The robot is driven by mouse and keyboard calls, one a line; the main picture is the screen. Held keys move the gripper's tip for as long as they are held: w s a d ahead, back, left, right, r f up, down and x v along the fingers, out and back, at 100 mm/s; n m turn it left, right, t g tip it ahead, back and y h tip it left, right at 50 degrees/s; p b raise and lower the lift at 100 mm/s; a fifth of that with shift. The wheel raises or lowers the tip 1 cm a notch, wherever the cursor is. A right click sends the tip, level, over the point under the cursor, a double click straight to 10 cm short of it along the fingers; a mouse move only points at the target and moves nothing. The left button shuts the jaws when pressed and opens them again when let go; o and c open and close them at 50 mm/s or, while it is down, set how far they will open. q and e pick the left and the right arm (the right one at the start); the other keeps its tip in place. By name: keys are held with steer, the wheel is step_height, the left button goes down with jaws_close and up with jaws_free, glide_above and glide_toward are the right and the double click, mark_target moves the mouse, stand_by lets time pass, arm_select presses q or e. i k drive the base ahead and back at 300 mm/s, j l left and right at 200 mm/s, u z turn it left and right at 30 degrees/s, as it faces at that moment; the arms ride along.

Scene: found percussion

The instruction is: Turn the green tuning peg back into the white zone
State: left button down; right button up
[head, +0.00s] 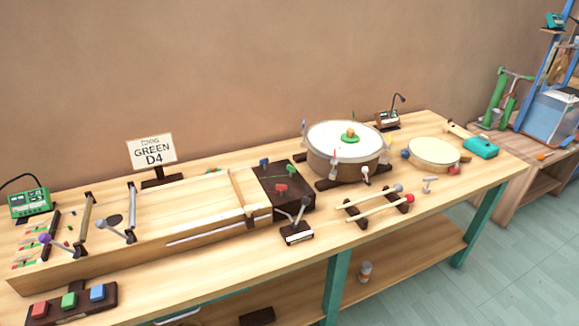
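A green peg (290,167) stands on a dark block (297,199) at the right end of the long wooden string box (190,208). A blue peg (264,162) and a red peg (281,188) stand on the same block. The sign (152,150) behind the box reads "TUNING GREEN D4". Small strips with red, green and pale marks (24,262) lie at the box's left end; a white zone cannot be made out clearly at this size. Neither gripper is in view.
Colored buttons on a dark base (72,302) sit front left. A green meter (30,203) stands far left.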

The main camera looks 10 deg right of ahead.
mark_target(292, 169)
steer(key=l+u, duration=0.15)
steer(key=u, duration=0.3)
steer(key=l+u, duration=0.2)
steer(key=u, duration=0.25)
steer(key=l+u, duration=0.2)
steer(key=u, duration=0.3)
steer(key=l+u, duration=0.25)
steer(key=l, duration=0.2)
steer(key=k+l+u, duration=0.15)
steer(key=l+u, duration=0.15)
steer(key=l, duration=0.15)
